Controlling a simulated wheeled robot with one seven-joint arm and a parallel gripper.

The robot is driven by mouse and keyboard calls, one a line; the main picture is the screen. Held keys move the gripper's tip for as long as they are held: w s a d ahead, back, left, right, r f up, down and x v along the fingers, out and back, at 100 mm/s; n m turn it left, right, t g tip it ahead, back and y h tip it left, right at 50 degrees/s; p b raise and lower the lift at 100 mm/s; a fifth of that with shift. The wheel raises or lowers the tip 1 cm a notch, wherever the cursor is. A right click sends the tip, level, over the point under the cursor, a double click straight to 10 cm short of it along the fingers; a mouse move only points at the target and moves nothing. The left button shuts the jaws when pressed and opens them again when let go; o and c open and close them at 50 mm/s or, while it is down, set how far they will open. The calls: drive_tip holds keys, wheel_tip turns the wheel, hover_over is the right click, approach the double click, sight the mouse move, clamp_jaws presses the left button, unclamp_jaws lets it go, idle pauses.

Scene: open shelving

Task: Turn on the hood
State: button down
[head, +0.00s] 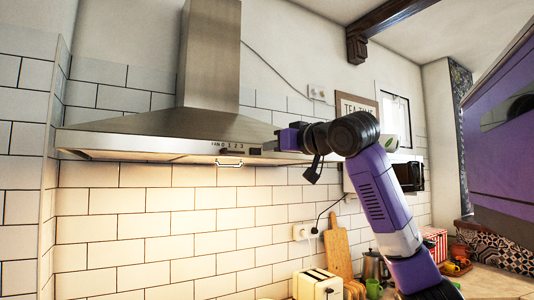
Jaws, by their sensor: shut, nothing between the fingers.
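The steel range hood (150,128) is mounted on the tiled wall at the left, with its chimney rising to the ceiling. Its front strip carries markings and a dark control (240,151) near the right part, and a small handle hangs below. The underside and the tiles beneath look warmly lit. My gripper (280,138) is at the hood's right end, to the right of the control and slightly above it. It is shut and empty. Whether it touches the hood cannot be told. My wrist and arm hide the wall behind them.
Below my arm are a cream toaster (317,285), wooden cutting boards (338,247) and a dark kettle (375,266). A dark microwave (410,175) is behind my arm. The wall below the hood is clear.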

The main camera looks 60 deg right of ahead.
drive_tip(key=v, duration=0.2)
drive_tip(key=b+v, duration=0.1)
drive_tip(key=v, duration=0.1)
drive_tip(key=shift+s+a+r, duration=0.1)
drive_tip(key=shift+a, duration=0.45)
